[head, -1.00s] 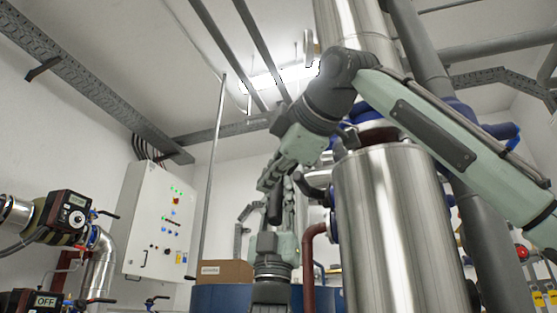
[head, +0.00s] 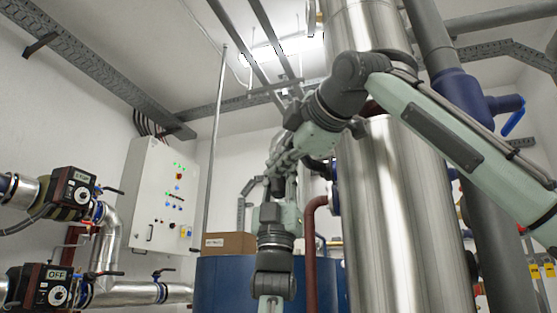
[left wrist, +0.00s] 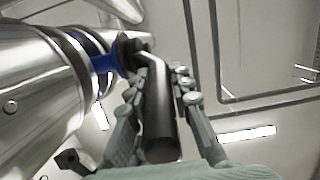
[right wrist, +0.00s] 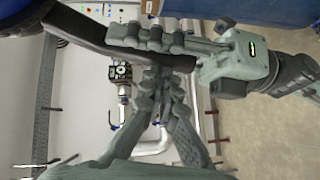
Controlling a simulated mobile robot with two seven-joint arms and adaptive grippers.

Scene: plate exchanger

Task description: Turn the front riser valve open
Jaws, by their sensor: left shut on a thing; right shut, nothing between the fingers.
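A black valve lever (left wrist: 160,110) runs from a blue valve body (left wrist: 104,65) on a shiny metal pipe in the left wrist view. My left gripper (left wrist: 156,85) is shut on this lever, with fingers on both sides of it. In the right wrist view the lever (right wrist: 95,38) slants down from the upper left into my left gripper (right wrist: 150,40). My right gripper (right wrist: 162,82) is shut and empty, its fingertips just below the lever; I cannot tell if they touch it. In the head view both grippers meet left of the steel vessel, where the arms hide much of the valve.
A large steel vessel (head: 400,220) stands close on the right, with a grey pipe (head: 495,200) and another blue valve (head: 462,95) beside it. A white control cabinet (head: 160,200) hangs on the back wall. Pumps (head: 50,285) and pipes are at left. A blue tank (head: 225,285) stands below.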

